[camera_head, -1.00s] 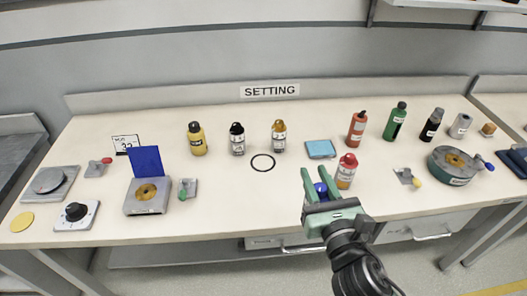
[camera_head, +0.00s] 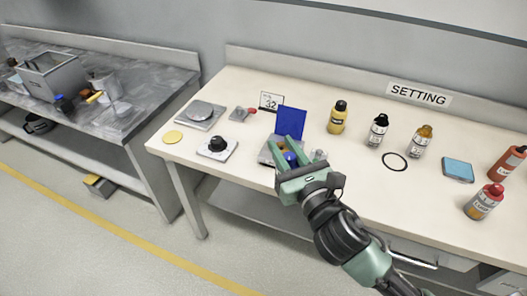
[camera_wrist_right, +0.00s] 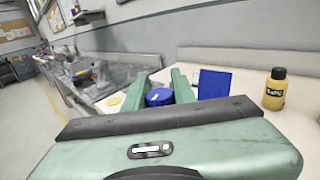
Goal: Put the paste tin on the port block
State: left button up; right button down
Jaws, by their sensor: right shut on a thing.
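My right gripper (camera_head: 287,145) is shut on a short round blue tin (camera_head: 291,158), which looks like the paste tin. It also shows between the green fingers in the right wrist view (camera_wrist_right: 159,98). In the head view the gripper is in front of a grey block with a raised blue lid (camera_head: 290,122) and hides much of it. I see no readable label on the tin, and I cannot tell which thing is the port block. My left gripper is not in view.
On the pale bench stand a grey dial box (camera_head: 216,147), a round-plate device (camera_head: 200,112), a yellow disc (camera_head: 172,137) and a yellow bottle (camera_head: 337,117). A black ring (camera_head: 394,161) lies farther right. A dark bench (camera_head: 110,85) with a grey bin (camera_head: 55,76) stands left, across a floor gap.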

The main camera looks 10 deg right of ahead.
jog(key=w+a+r+n+g+y+b, duration=0.1)
jog(key=w+a+r+n+y+b, duration=0.2)
jog(key=w, duration=0.8)
jog(key=w+d+r+m, duration=0.1)
jog(key=w+d+r, duration=0.5)
jog(key=w+r, duration=0.3)
pick_arm(q)
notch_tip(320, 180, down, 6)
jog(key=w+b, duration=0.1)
jog(key=b, duration=0.2)
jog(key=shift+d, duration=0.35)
pick_arm(e)
notch_tip(320, 180, down, 19)
jog(key=shift+s+d, duration=0.15)
jog(key=shift+d, duration=0.1)
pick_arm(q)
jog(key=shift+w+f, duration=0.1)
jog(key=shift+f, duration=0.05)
pick_arm(e)
jog(key=shift+f+h, duration=0.15)
jog(key=shift+h, duration=0.15)
jog(key=shift+f, duration=0.15)
jog(key=c, duration=1.1)
grip_release()
jog(key=shift+c, duration=0.2)
